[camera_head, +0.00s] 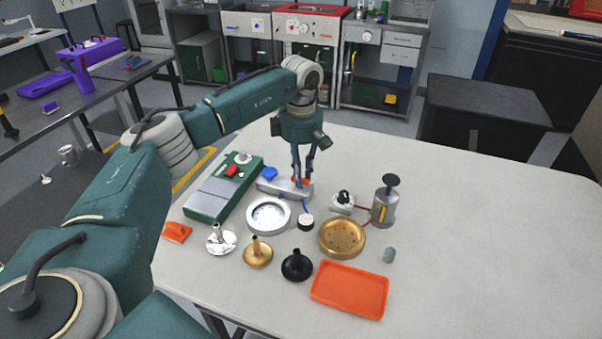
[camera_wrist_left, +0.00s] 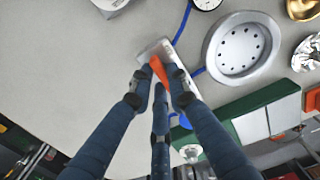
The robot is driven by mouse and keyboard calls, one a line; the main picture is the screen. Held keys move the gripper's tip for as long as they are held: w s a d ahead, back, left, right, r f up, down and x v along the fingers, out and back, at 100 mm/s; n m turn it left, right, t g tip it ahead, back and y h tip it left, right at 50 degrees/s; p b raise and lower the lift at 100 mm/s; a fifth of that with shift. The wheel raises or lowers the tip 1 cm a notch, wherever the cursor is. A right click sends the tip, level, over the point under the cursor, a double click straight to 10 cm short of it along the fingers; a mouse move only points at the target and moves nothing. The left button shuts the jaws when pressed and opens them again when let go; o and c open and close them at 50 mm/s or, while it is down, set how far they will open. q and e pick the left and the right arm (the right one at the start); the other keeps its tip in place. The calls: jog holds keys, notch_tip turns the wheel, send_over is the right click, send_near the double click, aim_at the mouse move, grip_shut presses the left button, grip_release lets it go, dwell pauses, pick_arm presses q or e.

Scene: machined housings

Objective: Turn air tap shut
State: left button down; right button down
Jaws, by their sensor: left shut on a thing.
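The air tap has an orange handle (camera_wrist_left: 158,70) on a silver block (camera_head: 276,187), and the block also shows in the wrist view (camera_wrist_left: 150,53). My left gripper (camera_head: 301,180) comes down from above with its fingers shut on the orange handle. In the wrist view the fingertips (camera_wrist_left: 161,72) close around the handle and hide part of it. A blue knob (camera_head: 269,174) sits at the left end of the block, and a blue hose (camera_wrist_left: 182,22) runs by it. My right gripper is not in view.
A green and grey control box (camera_head: 207,199) stands left of the block. A silver dish (camera_head: 268,214), a small gauge (camera_head: 306,222), a brass dish (camera_head: 342,238) and a pump-like cylinder (camera_head: 384,208) stand close by. An orange tray (camera_head: 350,289) lies in front. The table's right side is clear.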

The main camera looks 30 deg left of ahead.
pick_arm(q)
jog(key=shift+w+r, duration=0.1)
jog(key=shift+r, duration=0.05)
jog(key=c, duration=1.7)
grip_release()
jog(key=shift+o, duration=0.2)
notch_tip(320, 180, up, 12)
